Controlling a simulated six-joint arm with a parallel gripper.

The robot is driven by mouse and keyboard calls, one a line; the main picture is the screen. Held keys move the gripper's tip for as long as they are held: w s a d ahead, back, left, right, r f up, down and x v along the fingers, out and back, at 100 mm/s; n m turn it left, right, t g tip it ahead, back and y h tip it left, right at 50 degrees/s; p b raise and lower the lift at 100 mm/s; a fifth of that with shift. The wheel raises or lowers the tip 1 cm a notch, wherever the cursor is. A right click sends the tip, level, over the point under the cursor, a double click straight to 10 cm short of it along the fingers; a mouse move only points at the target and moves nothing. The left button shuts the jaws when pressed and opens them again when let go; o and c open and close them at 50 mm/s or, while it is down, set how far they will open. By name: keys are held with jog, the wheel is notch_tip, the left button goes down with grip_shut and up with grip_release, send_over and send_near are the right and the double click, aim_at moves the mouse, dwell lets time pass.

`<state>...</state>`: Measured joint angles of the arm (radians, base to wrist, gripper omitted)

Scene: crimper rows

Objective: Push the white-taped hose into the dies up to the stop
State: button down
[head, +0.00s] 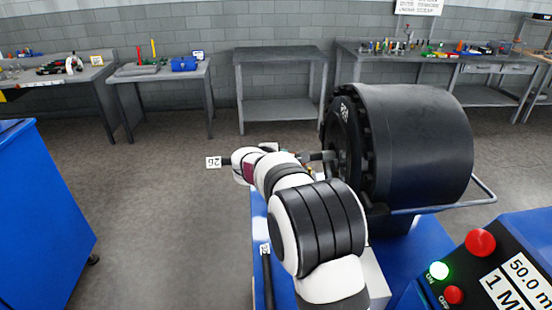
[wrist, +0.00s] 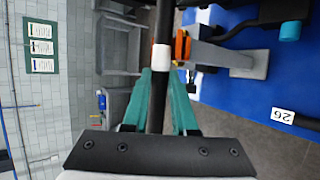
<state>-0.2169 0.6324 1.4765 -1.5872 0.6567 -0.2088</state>
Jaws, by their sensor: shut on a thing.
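My gripper (wrist: 161,74) has its two teal fingers shut on a black hose (wrist: 158,98), which runs lengthwise between them. A white tape band (wrist: 162,57) wraps the hose just beyond the fingertips. In the head view, a short dark piece of hose (head: 226,161) with a white tag (head: 213,162) sticks out left of my wrist. The crimper (head: 425,140) is a big black drum, with its die face (head: 343,140) toward my wrist. My arm hides the fingers and tape there. How deep the hose tip sits in the dies cannot be told.
Another black hose (head: 267,280) with a tag lies on the blue bench beside my arm. An orange part (wrist: 182,45) on a grey bracket stands close to the hose. A control panel (head: 480,280) with red and green buttons is at the lower right. A blue cabinet (head: 45,220) stands left.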

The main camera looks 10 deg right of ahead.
jog(key=shift+f, duration=0.35)
dwell(0.4)
grip_release()
dwell(0.5)
jog(key=v, duration=0.7)
dwell(0.6)
jog(key=shift+c, duration=0.2)
